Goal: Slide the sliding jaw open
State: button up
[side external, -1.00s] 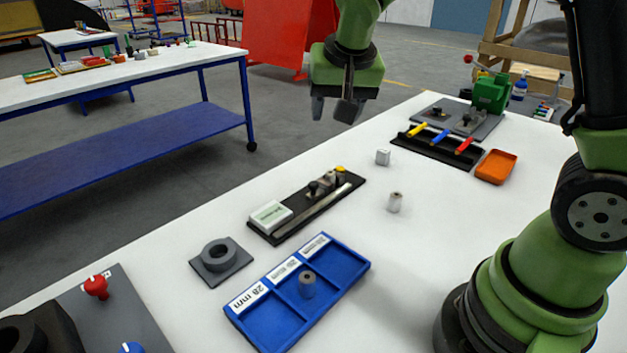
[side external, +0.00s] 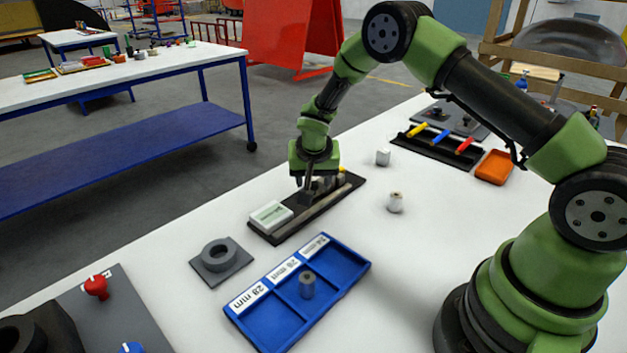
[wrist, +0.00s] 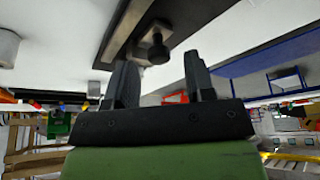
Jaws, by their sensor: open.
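The measuring device is a long black base (side external: 335,200) with a light metal rail and a white display box (side external: 270,215) at its near left end. A small yellow part (side external: 341,172) shows at its far end. The dark sliding jaw is mostly hidden behind my gripper (side external: 315,184) in the side view. In the wrist view, a dark round knob (wrist: 158,52) on a bracket appears between the fingertips of my gripper (wrist: 159,64). My gripper is open, low over the device's far half. I cannot tell whether either finger touches the jaw.
A blue sorting tray (side external: 345,273) with a grey cylinder (side external: 307,284) lies nearer. A grey ring on a plate (side external: 217,262) sits to the left. Two small cylinders (side external: 383,157) (side external: 396,202) stand to the right. An orange tray (side external: 494,168) lies farther back.

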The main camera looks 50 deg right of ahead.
jog(key=shift+x, duration=0.75)
grip_shut()
jog(key=shift+a, duration=1.55)
grip_release()
jog(key=shift+r, duration=0.1)
jog(key=v, duration=1)
